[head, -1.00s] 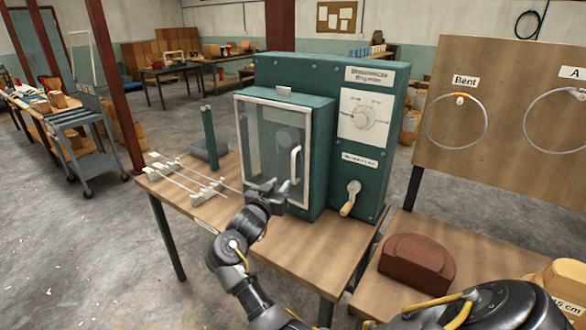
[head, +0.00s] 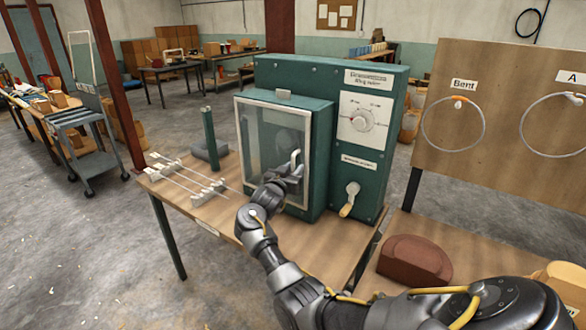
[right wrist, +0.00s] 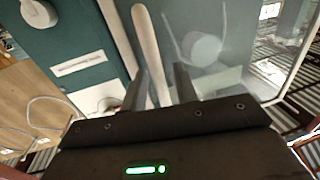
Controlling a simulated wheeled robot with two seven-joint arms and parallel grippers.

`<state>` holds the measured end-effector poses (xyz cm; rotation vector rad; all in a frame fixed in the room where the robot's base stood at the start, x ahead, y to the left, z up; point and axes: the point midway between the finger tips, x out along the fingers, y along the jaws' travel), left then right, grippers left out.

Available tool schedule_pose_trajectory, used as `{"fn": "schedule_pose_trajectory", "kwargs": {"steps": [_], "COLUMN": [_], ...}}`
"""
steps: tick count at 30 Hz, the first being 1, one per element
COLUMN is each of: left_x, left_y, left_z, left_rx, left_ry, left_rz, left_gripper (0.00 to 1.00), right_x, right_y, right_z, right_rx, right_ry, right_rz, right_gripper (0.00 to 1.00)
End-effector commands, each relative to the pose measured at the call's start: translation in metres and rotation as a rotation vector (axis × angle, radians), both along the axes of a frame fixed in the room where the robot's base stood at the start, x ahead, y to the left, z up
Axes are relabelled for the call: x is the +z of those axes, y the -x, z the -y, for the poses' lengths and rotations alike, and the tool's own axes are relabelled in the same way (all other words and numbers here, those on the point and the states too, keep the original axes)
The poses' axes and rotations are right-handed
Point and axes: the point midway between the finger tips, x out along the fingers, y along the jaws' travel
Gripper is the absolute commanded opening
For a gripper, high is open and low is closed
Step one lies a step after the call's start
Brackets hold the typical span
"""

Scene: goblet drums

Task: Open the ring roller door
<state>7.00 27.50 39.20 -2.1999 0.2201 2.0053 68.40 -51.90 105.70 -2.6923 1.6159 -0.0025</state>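The ring roller (head: 345,90) is a green machine on a wooden table. Its door (head: 272,148) is a clear pane in a pale frame at the front and looks shut. The pale upright door handle (head: 296,156) is on the right side of the door, its lower part hidden by my right gripper (head: 290,174). In the right wrist view the handle (right wrist: 147,45) runs between the fingers of my right gripper (right wrist: 158,88), which are open with a gap showing. I cannot tell whether either finger touches it. My left gripper is not in view.
A crank (head: 349,198) and a dial (head: 362,118) are on the machine's right front. Thin rods on supports (head: 200,184) lie on the table to the left. A brown block (head: 415,260) is at the lower right, below a board with rings (head: 500,110).

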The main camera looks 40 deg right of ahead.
Motion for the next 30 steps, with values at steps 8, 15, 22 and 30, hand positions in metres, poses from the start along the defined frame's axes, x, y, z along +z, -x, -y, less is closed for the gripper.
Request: {"fn": "schedule_pose_trajectory", "kwargs": {"steps": [8, 15, 22, 30], "left_x": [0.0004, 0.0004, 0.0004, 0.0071], "left_y": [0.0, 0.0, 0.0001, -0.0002], "left_z": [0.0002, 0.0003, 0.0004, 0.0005], "left_rx": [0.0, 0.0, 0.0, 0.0], "left_ry": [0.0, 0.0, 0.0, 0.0], "left_rz": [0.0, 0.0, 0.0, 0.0], "left_gripper": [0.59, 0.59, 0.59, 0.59], "right_x": [-0.0007, -0.0007, -0.0007, 0.001], "right_y": [-0.0013, -0.0013, -0.0012, 0.0058], "right_z": [0.0026, 0.0024, 0.0023, 0.0041], "right_rx": [0.0, 0.0, 0.0, -0.012], "right_ry": [-0.001, -0.001, -0.001, -0.001], "right_rz": [0.0, 0.0, 0.0, 0.0], "right_gripper": [0.3, 0.05, 0.0, 0.0]}}
